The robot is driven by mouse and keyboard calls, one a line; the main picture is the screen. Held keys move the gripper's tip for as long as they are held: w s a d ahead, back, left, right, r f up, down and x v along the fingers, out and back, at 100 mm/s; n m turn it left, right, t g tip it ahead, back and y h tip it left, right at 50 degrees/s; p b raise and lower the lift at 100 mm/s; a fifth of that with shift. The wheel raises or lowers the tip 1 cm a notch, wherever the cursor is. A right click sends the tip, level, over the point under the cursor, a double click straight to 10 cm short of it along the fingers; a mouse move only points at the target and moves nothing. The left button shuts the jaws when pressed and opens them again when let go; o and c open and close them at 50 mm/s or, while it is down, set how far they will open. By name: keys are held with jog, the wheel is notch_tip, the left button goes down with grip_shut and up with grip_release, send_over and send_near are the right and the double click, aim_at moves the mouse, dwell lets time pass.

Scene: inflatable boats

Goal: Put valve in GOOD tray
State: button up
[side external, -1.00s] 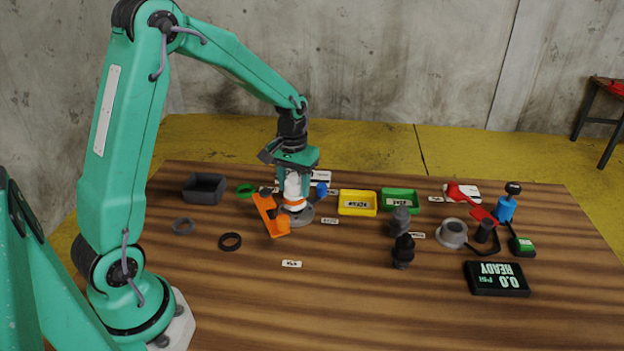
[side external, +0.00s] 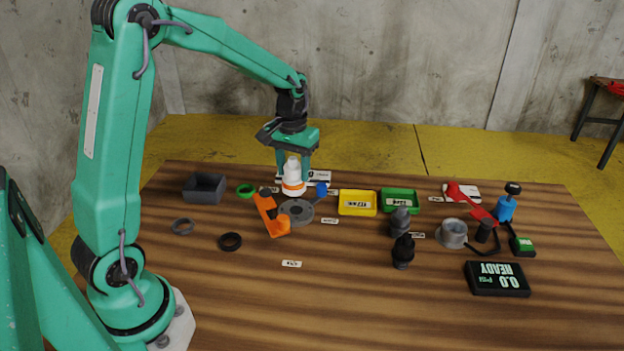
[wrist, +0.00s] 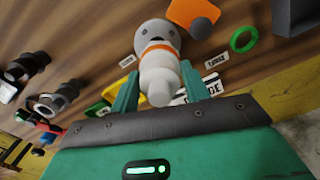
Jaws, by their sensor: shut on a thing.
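The valve (side external: 292,178) is white with an orange band. My gripper (side external: 293,167) is shut on it, with the valve upright between the fingers, above or just behind a flat grey round fixture (side external: 297,211). In the wrist view the valve (wrist: 160,77) sits between the green fingers of my gripper (wrist: 160,90), partly covering the grey fixture (wrist: 150,32). A green tray (side external: 401,208) and a yellow tray (side external: 357,212) stand to the right, each with a label too small to read surely. No part shows in either tray.
An orange bracket (side external: 268,212) and a blue-knobbed part (side external: 321,189) flank the fixture. A dark grey bin (side external: 204,188) and a green ring (side external: 245,190) are left. The front middle is clear.

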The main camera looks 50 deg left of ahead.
jog(key=shift+r, duration=0.1)
dwell(0.3)
jog(key=shift+w+a+r+t, duration=0.15)
jog(key=shift+w+r+t, duration=0.25)
jog(key=shift+r, duration=0.35)
jog(key=shift+w+r+n, duration=0.2)
jog(key=shift+w+n, duration=0.05)
jog(key=shift+n, duration=0.05)
jog(key=shift+w, duration=0.35)
jog(key=w+d, duration=0.4)
jog(key=w, duration=1.2)
jog(key=w+d+f, duration=0.4)
jog(key=w+d, duration=0.3)
jog(key=d, duration=0.2)
jog(key=shift+w+d+f+g, duration=0.2)
jog(key=shift+w+f+g, duration=0.05)
jog(key=shift+g, duration=0.15)
jog(key=shift+f, duration=0.1)
